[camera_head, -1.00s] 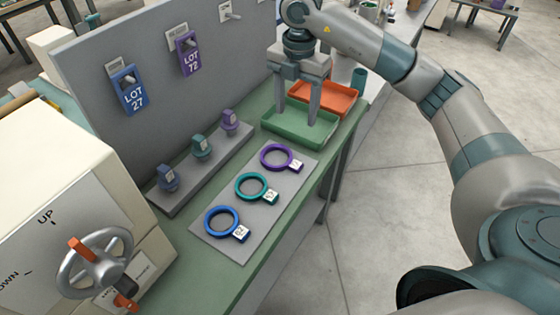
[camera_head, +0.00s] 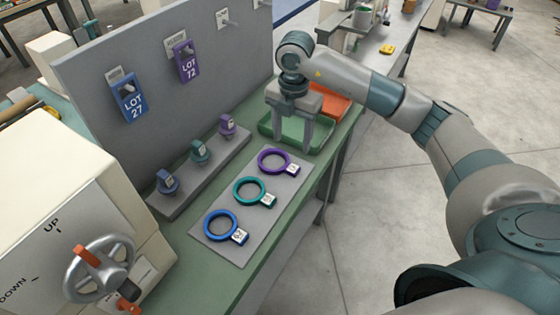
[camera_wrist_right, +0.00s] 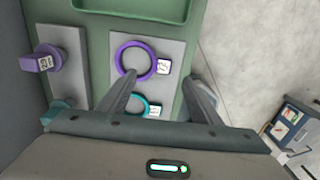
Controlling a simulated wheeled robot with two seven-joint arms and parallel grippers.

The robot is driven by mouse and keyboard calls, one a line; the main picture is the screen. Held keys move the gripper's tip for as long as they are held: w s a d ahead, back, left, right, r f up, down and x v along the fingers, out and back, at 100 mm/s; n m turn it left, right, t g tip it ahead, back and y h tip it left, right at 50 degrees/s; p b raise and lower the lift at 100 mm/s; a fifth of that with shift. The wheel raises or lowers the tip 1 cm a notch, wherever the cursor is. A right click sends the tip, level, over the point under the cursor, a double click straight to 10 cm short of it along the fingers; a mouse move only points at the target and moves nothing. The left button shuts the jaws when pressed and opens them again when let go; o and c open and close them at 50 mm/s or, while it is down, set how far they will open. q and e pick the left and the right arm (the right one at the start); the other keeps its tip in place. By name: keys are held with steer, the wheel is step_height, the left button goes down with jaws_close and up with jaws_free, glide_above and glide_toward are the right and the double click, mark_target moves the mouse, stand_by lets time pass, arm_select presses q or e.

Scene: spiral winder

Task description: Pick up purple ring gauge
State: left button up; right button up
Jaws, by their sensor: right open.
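The purple ring gauge (camera_head: 261,163) lies flat on a grey mat (camera_head: 227,254), the farthest of three ring gauges in the head view. Its tag (camera_head: 292,169) points right. The teal ring gauge (camera_head: 236,195) and the blue ring gauge (camera_head: 207,232) lie nearer. My right gripper (camera_head: 292,148) points down, open and empty, above the bench just beyond the purple ring. My left gripper is not in view.
A green tray (camera_head: 322,140) and an orange tray (camera_head: 341,106) stand behind the gripper. A grey rack (camera_head: 185,200) with several plug gauges stands left of the mat. A grey panel (camera_head: 150,110) with hanging lot tags rises behind it. A machine with a handwheel (camera_head: 98,268) is at the near left.

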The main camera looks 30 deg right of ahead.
steer(key=p, duration=0.1)
glide_above(291, 167)
steer(key=shift+w+d+f, duration=0.1)
steer(key=shift+f, duration=1.05)
steer(key=shift+w+f, duration=0.1)
steer(key=shift+f, duration=1.05)
steer(key=shift+s+f+p, duration=0.15)
steer(key=shift+f+p, duration=0.3)
steer(key=shift+p, duration=0.15)
step_height(291, 167, down, 4)
steer(key=shift+s+r+p, duration=0.15)
steer(key=shift+p, duration=0.8)
steer(key=shift+f, duration=0.3)
steer(key=c, duration=1.3)
